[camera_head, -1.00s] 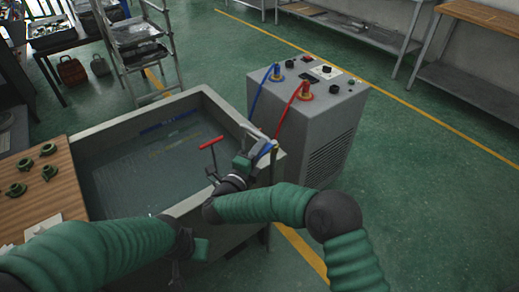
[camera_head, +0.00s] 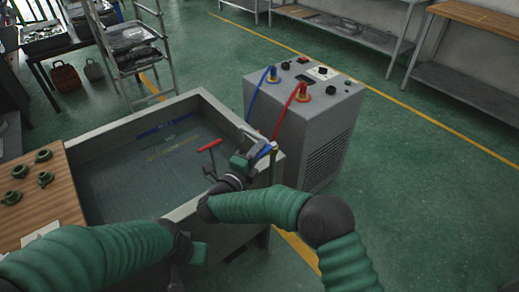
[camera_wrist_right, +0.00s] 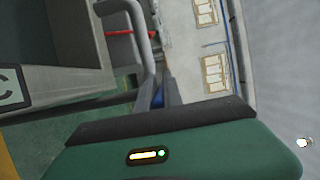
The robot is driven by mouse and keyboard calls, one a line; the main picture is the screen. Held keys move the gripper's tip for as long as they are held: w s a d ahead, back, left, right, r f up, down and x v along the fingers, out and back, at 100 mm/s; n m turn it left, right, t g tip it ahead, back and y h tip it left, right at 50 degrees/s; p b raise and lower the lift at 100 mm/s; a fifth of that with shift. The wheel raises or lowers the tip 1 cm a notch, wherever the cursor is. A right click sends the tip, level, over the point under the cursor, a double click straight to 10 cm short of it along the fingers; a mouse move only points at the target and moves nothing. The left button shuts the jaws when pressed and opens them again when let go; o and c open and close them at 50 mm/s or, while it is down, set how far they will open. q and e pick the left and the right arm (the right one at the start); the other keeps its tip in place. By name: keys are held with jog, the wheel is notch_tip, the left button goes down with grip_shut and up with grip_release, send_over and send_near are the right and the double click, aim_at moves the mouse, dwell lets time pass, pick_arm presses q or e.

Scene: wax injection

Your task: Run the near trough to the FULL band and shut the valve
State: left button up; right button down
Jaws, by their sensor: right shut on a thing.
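The near trough (camera_head: 190,213) is a grey open tank holding dark, clear liquid. On its inner far wall are a blue band (camera_head: 168,129) with small marks I cannot read and a fainter yellowish band (camera_head: 172,147). I cannot tell exactly where the liquid's surface meets them. My right gripper (camera_head: 254,154) is at the trough's right rim, shut on a blue valve handle (camera_head: 265,150). A bit of blue handle (camera_wrist_right: 158,97) shows beyond the gripper in the right wrist view; the grip itself is mostly hidden. My left gripper (camera_head: 197,253) is low by the trough's front side; its fingers are unclear.
A wooden board (camera_head: 42,210) with several green parts lies at left. A wheeled rack stands behind.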

jog(key=shift+a+f, duration=0.1)
dwell(0.8)
jog(key=c, duration=1.5)
grip_release()
jog(key=shift+w+a, duration=0.1)
jog(key=shift+w, duration=0.1)
jog(key=shift+s, duration=0.1)
